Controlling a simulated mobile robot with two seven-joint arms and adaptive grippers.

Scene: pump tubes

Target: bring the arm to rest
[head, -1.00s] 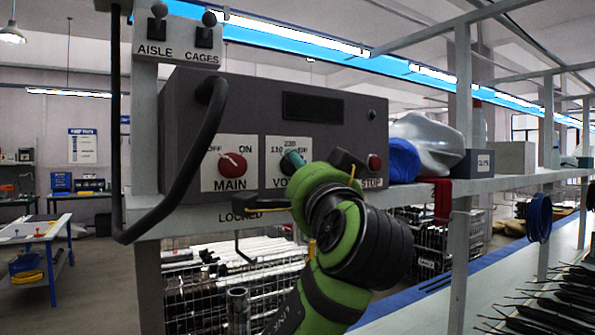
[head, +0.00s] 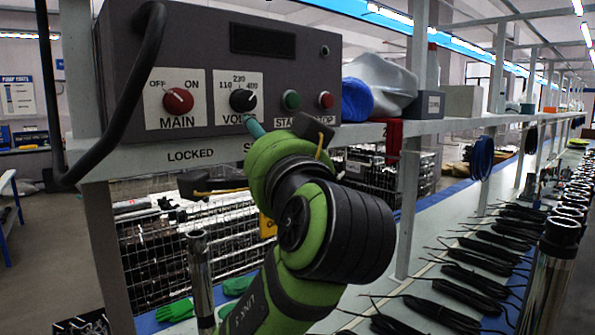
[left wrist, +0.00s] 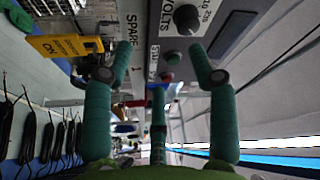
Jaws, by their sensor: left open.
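My left arm, green with black joints, rises from the bottom middle of the head view. Its gripper (head: 258,130) is mostly hidden behind the wrist; a teal finger shows just below the VOLTS dial (head: 243,100). The grey control box (head: 215,45) stands on the shelf in front. Its red MAIN knob (head: 178,100), green START button (head: 291,100) and red STOP button (head: 326,100) are in plain sight. My right gripper is out of view.
A wire cage (head: 150,245) is under the shelf. Several black cables (head: 470,285) lie on the bench at right, beside upright metal tubes (head: 550,265). A blue coil (head: 480,158) hangs farther back.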

